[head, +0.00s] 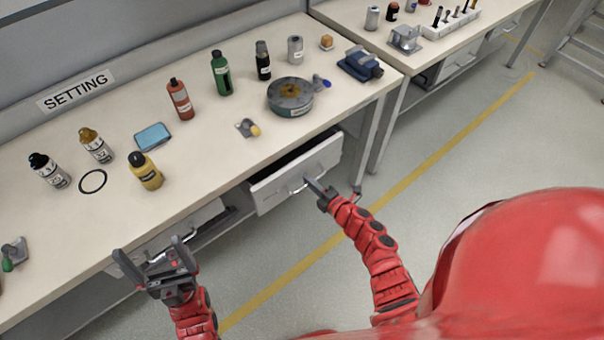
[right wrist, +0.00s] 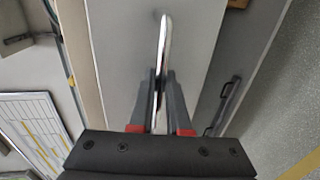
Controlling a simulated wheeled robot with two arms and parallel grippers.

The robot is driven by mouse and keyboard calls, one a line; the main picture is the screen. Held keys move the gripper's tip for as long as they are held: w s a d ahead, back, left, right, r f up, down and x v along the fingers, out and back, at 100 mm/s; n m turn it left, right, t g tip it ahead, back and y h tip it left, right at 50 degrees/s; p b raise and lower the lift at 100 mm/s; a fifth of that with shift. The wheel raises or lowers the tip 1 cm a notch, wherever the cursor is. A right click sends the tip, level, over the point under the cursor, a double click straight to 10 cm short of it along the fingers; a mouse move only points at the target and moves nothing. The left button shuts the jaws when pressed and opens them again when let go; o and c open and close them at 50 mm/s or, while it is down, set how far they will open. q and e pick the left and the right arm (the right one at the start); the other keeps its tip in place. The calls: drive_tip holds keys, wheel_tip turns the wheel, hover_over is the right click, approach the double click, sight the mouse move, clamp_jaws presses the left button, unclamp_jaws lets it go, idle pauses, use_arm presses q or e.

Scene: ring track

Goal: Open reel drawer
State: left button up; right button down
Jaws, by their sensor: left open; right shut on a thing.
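A light grey drawer (head: 272,193) under the bench stands partly pulled out, with a dark gap showing behind its front. Its metal bar handle (head: 292,188) is on the front face. My right gripper (head: 314,187) is shut on this handle. In the right wrist view the handle (right wrist: 164,40) runs between the two fingers of the right gripper (right wrist: 158,85), in front of the pale drawer front (right wrist: 120,45). What lies inside the drawer is hidden. My left gripper (head: 148,247) is open and empty, in front of the bench's lower left part.
Another drawer (head: 205,216) sits to the left under the bench (head: 220,155). The floor (head: 480,150) at right is clear.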

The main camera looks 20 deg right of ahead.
drive_tip(key=f+b+v, duration=0.3)
drive_tip(key=f+v, duration=0.1)
drive_tip(key=v, duration=1.4)
drive_tip(key=shift+s+d, duration=0.2)
drive_tip(key=shift+s, duration=0.45)
drive_tip(key=shift+r, duration=0.1)
drive_tip(key=c, duration=0.9)
unclamp_jaws()
drive_tip(key=v, duration=1.7)
drive_tip(key=shift+s+b, duration=0.2)
drive_tip(key=shift+b, duration=0.15)
